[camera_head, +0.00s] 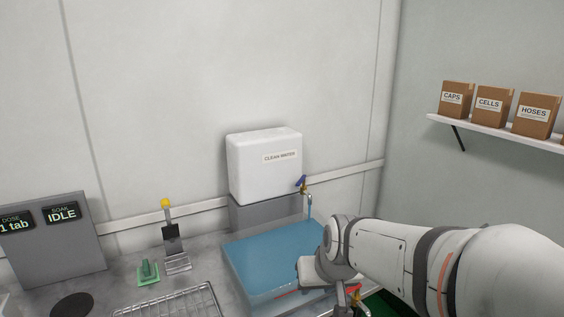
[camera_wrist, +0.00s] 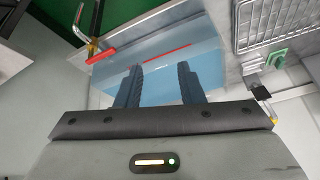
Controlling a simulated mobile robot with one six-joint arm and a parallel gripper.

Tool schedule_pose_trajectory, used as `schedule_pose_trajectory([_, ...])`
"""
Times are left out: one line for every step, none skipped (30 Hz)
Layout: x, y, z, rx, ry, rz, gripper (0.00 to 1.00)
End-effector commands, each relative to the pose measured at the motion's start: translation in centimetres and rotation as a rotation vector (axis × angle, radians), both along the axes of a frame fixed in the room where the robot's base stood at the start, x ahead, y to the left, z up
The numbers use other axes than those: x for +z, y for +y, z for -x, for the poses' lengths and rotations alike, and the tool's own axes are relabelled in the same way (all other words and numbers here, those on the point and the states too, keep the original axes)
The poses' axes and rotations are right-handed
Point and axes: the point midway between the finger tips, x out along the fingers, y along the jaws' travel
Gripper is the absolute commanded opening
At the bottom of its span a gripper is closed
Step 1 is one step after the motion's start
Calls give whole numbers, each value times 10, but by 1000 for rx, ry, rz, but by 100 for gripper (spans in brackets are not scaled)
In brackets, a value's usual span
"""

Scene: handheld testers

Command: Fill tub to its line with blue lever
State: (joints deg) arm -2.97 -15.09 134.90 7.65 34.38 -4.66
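The clear tub (camera_head: 231,277) stands on the counter below the white "CLEAN WATER" tank (camera_head: 255,170) and holds blue water. A thin blue stream (camera_head: 310,210) runs from the brass tap into it. The blue lever (camera_head: 301,184) sits on top of that tap. The tub's red line (camera_head: 288,293) is partly hidden by my arm; it also shows in the wrist view (camera_wrist: 167,53). I cannot tell the water level against it. My gripper (camera_wrist: 159,68) is over the tub, fingers apart and empty, away from the blue lever.
A second brass tap with a red lever (camera_wrist: 101,57) is at the tub's front. A wire basket (camera_head: 178,301), green piece (camera_head: 148,272) and yellow-knobbed stand (camera_head: 170,238) are left of the tub. A grey panel (camera_head: 60,245) reads "IDLE". Boxes (camera_head: 489,104) sit on a shelf.

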Motion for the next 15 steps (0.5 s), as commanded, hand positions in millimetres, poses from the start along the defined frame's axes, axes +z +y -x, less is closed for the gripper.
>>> schedule_pose_trajectory([13, 6, -29, 2, -57, -15, 35])
schedule_pose_trajectory([16, 10, -46, 1, -96, -25, 35])
schedule_pose_trajectory([20, 14, -68, -1, -150, -34, 35])
schedule_pose_trajectory([24, 17, -86, -4, -192, -40, 35])
schedule_pose_trajectory([26, 20, -103, -8, -233, -47, 35])
schedule_pose_trajectory([30, 23, -126, -17, -289, -52, 35])
schedule_pose_trajectory([33, 25, -144, -25, -333, -54, 35])
schedule_pose_trajectory([35, 27, -162, -35, -378, -55, 35])
schedule_pose_trajectory([38, 30, -187, -51, -437, -56, 35])
schedule_pose_trajectory([41, 32, -205, -64, -485, -54, 35])
schedule_pose_trajectory([43, 32, -223, -77, -533, -50, 35])
schedule_pose_trajectory([45, 31, -246, -109, -590, -33, 35])
schedule_pose_trajectory([45, 31, -262, -130, -635, -23, 35])
schedule_pose_trajectory([46, 30, -278, -150, -680, -11, 35])
schedule_pose_trajectory([47, 29, -298, -183, -737, 8, 35])
